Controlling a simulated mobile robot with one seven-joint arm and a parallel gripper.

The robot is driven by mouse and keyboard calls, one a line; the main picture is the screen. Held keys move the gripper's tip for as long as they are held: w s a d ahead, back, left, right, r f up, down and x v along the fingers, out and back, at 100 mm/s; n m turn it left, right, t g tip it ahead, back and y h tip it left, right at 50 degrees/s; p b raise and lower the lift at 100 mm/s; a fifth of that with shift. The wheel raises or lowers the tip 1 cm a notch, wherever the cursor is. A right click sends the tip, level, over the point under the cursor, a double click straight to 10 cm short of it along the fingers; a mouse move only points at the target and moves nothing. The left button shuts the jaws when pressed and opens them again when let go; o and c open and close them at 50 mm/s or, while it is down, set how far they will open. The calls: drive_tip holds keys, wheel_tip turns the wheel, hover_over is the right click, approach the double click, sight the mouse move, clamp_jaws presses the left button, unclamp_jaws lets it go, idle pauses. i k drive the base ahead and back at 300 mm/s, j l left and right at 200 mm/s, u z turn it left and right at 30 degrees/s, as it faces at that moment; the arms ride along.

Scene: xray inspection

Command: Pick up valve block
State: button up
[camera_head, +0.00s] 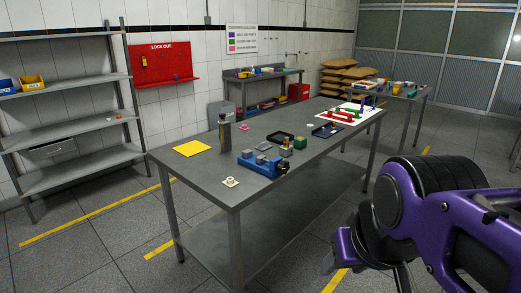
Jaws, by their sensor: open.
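I cannot tell for certain which item is the valve block. A small green block (299,142) stands on the grey metal workbench (215,181), near its middle. A blue vise-like device (262,164) with grey parts sits just in front of it, with small dark and brassy pieces beside it. My gripper (345,262) is at the lower right, in front of the bench and apart from everything on it. It is open, and I see nothing held in it; part of it is hidden by my purple arm.
A yellow sheet (192,148), a dark upright cylinder (224,131), a black tray (281,137) and a pale flanged part (230,182) lie on the bench. A white board with red and green parts (349,114) is at its far end. Grey shelves (65,123) stand left.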

sight(285, 150)
drive_tip(key=u, duration=0.65)
drive_tip(key=i+l+u, duration=0.2)
drive_tip(key=l+u, duration=0.2)
drive_tip(key=i+l+u, duration=0.15)
drive_tip(key=l+u, duration=0.25)
drive_tip(key=i+l+u, duration=0.2)
drive_tip(key=l, duration=0.15)
drive_tip(key=l+u, duration=0.15)
drive_tip(key=l, duration=0.15)
drive_tip(key=l+u, duration=0.15)
drive_tip(key=l, duration=0.7)
